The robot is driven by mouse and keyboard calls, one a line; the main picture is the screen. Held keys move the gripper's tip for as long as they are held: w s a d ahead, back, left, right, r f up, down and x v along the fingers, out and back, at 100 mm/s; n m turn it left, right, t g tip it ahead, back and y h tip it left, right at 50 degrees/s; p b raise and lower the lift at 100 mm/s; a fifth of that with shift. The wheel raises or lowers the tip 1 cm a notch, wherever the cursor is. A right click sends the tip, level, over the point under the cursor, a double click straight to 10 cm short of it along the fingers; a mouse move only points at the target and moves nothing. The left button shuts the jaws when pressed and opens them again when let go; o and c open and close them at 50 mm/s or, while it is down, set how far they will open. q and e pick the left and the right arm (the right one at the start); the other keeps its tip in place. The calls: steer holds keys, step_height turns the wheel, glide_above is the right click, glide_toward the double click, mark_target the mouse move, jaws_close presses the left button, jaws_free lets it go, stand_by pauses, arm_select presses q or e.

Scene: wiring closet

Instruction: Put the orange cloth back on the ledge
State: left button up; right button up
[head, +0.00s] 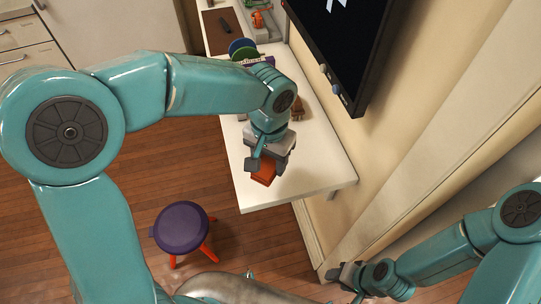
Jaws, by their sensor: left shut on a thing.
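The orange cloth (263,174) is a small folded orange piece, held at the fingertips of my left gripper (264,161). My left gripper is shut on it and points down over the near end of the white ledge (318,172). I cannot tell whether the cloth touches the ledge or hangs just above it. The gripper and wrist hide part of the cloth. My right gripper (338,274) is low at the bottom right, away from the ledge, and its finger opening is not clear.
Green and blue discs (241,49) and a small brown object (297,108) are on the ledge beyond my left wrist. A brown board (219,32) lies farther back. A dark screen (340,40) hangs on the right wall. A purple stool (182,228) stands on the floor. The ledge's near right corner is bare.

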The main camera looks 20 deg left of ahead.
arm_select(q)
steer(key=shift+f+b, duration=2.5)
steer(key=shift+f, duration=0.9)
steer(key=shift+f+b, duration=0.35)
steer(key=shift+f, duration=0.1)
steer(key=o, duration=1)
steer(key=shift+r, duration=0.1)
steer(key=shift+c, duration=0.2)
steer(key=o, duration=0.6)
step_height(320, 180, up, 8)
steer(key=p, duration=0.6)
steer(key=shift+p, duration=0.3)
